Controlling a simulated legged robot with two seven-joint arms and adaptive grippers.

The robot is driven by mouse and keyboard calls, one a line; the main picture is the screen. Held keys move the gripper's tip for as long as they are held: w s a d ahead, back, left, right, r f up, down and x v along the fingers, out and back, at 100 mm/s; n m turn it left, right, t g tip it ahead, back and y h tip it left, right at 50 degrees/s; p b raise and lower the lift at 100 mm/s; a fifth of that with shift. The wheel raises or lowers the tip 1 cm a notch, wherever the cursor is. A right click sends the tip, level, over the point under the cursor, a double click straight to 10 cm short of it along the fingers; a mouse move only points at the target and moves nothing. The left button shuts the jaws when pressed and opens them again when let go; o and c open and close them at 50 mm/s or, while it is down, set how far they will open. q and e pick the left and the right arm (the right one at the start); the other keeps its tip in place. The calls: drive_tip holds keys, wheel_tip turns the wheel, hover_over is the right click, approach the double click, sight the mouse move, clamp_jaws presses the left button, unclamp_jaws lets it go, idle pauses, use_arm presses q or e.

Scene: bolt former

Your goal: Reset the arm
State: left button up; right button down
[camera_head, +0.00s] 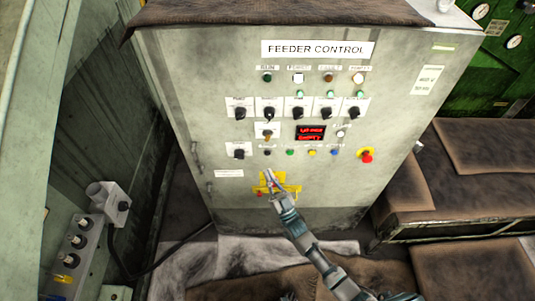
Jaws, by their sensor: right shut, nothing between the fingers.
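My right gripper (269,180) is shut and empty. It is in front of the lower part of the grey feeder control cabinet (225,100), over a yellow label (291,188). I cannot tell whether it touches the panel. My right arm (308,243) reaches up to it from the bottom right. Above the gripper are rows of black knobs, small coloured buttons and a red-lit display (310,132). My left gripper is not in view.
A grey box with several switches (76,240) stands at the lower left, with a black cable (160,268) running to the cabinet. Brown mats (485,150) cover a bench at the right. Green machinery with gauges (510,60) is at the upper right. A brown cloth (280,12) lies on the cabinet top.

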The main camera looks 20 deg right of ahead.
drive_tip(key=s+f+g+h+p, duration=0.1)
drive_tip(key=s+f+g, duration=0.3)
drive_tip(key=f, duration=0.6)
drive_tip(key=s+f+g+h+p, duration=0.15)
drive_tip(key=s+f+g, duration=0.3)
drive_tip(key=f, duration=0.55)
drive_tip(key=s+f+g+h+p, duration=0.1)
drive_tip(key=s+f+g, duration=0.3)
drive_tip(key=f, duration=0.6)
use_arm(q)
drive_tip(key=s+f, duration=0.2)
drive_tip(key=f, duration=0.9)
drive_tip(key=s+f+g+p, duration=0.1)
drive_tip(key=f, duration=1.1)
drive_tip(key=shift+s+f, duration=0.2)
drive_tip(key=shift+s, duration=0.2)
use_arm(e)
drive_tip(key=s+d+f+g+h, duration=0.1)
drive_tip(key=s+f+g, duration=0.2)
drive_tip(key=s, duration=0.5)
drive_tip(key=s+d+f+g+h, duration=0.1)
drive_tip(key=s+f+g, duration=0.3)
drive_tip(key=s, duration=0.4)
drive_tip(key=s+d+f+m+g+h, duration=0.1)
drive_tip(key=s+d+f+g, duration=0.2)
drive_tip(key=s+f, duration=0.2)
drive_tip(key=s, duration=0.3)
drive_tip(key=shift+d+f, duration=0.2)
drive_tip(key=shift+d, duration=0.05)
